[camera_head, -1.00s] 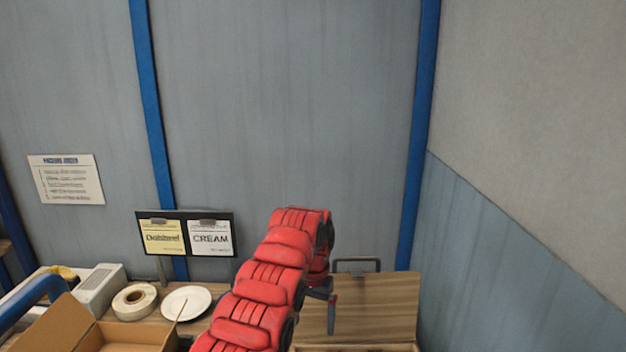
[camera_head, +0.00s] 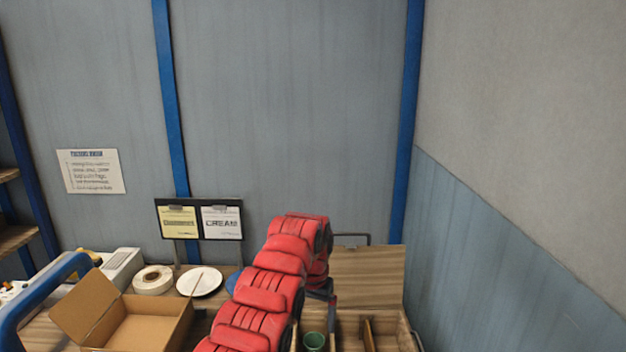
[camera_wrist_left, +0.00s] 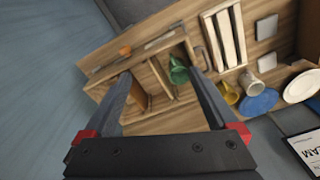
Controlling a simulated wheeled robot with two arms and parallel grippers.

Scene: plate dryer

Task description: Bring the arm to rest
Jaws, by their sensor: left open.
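My left arm (camera_head: 268,283) is red and comes up from the bottom middle of the head view, in front of the table. My left gripper (camera_head: 331,303) hangs at its far end, pointing down over the wooden box, and is partly hidden by the arm. In the left wrist view the two dark fingers of my left gripper (camera_wrist_left: 158,75) are spread wide with nothing held between them. Behind them, apart from the fingers, is a green cup (camera_wrist_left: 178,71) in the wooden box. My right gripper is not in view.
The open wooden box (camera_head: 408,333) holds the green cup (camera_head: 314,341). A cardboard box (camera_head: 150,330), tape roll (camera_head: 153,280), white plate (camera_head: 199,281) and sign stand (camera_head: 200,221) are left of the arm. The wrist view shows a slatted wooden rack (camera_wrist_left: 224,36) and blue plate (camera_wrist_left: 259,102).

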